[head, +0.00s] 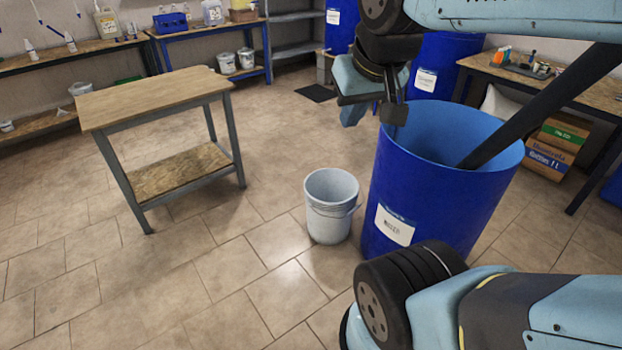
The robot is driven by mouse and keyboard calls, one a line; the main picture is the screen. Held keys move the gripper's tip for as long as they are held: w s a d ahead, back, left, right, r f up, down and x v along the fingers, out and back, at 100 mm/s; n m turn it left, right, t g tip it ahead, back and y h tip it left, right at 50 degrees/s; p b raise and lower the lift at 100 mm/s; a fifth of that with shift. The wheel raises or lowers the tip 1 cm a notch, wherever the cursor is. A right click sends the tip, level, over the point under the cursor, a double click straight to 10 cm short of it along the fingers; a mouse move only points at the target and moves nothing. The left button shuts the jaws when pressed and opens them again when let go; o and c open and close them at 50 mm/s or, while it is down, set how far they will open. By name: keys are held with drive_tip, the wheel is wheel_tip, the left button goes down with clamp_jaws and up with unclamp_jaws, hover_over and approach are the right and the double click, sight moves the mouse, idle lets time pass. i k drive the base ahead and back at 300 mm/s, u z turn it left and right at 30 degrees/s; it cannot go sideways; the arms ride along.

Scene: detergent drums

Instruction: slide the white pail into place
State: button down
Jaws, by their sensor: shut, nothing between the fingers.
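The white pail (331,207) stands upright on the tiled floor, open at the top, with a wire handle on its side. It is just left of a large open blue drum (415,195) with a white label. The gap between pail and drum is narrow at most, and I cannot tell if they touch. My gripper (394,114) is shut and empty, pointing down. In the picture it is above and right of the pail, over the drum's left rim. It is not touching the pail.
A wooden-topped table (155,97) with a lower shelf stands left of the pail. More blue drums (445,62) stand behind. A workbench (545,85) with boxes (556,145) below is at right. The floor left and in front of the pail is clear.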

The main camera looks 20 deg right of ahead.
sight(332, 192)
drive_tip(key=z, duration=0.25)
drive_tip(key=i, duration=1.35)
drive_tip(key=z, duration=0.3)
